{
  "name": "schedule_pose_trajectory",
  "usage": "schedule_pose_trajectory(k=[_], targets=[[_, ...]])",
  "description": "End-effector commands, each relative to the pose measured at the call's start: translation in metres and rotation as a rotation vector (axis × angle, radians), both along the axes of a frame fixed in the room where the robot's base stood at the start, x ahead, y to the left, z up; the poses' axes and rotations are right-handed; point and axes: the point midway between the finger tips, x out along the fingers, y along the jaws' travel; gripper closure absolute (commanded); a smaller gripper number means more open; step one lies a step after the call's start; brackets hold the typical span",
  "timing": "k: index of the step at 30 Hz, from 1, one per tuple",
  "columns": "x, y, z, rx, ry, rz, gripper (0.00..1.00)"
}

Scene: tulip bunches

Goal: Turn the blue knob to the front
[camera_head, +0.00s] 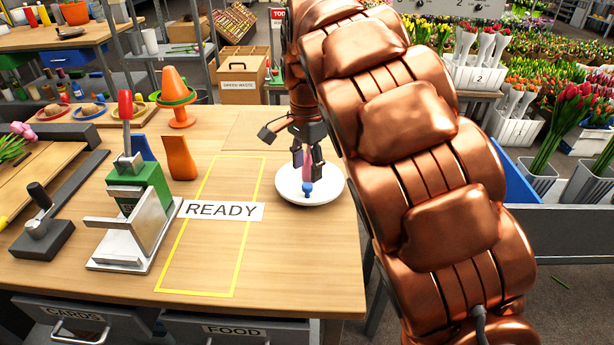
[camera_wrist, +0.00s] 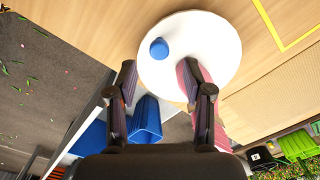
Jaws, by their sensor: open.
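A round white disc (camera_head: 288,190) lies on the wooden table near its right edge. The small blue knob (camera_head: 307,188) sits on it, toward its near side in the head view. A pink piece (camera_head: 307,168) stands just behind the knob. My gripper (camera_head: 307,158) is open above the disc, pointing down, its fingers either side of the pink piece in that view. In the wrist view the knob (camera_wrist: 158,48) lies beyond and between the fingertips (camera_wrist: 158,68), apart from them. The pink piece (camera_wrist: 188,80) is partly hidden by the right finger; whether they touch, I cannot tell.
A yellow-outlined area with a READY sign (camera_head: 222,210) lies left of the disc. A green-and-grey press (camera_head: 140,205) and an orange block (camera_head: 180,158) stand further left. The table's right edge is close to the disc.

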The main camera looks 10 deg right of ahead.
Motion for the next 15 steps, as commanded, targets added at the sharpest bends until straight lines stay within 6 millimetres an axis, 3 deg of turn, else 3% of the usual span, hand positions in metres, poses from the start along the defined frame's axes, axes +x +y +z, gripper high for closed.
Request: schedule_pose_trajectory(k=[6,15], targets=[[0.001,0.000,0.032,0.002,-0.001,0.001,0.49],[0.001,0.000,0.063,0.001,0.000,0.001,0.49]])
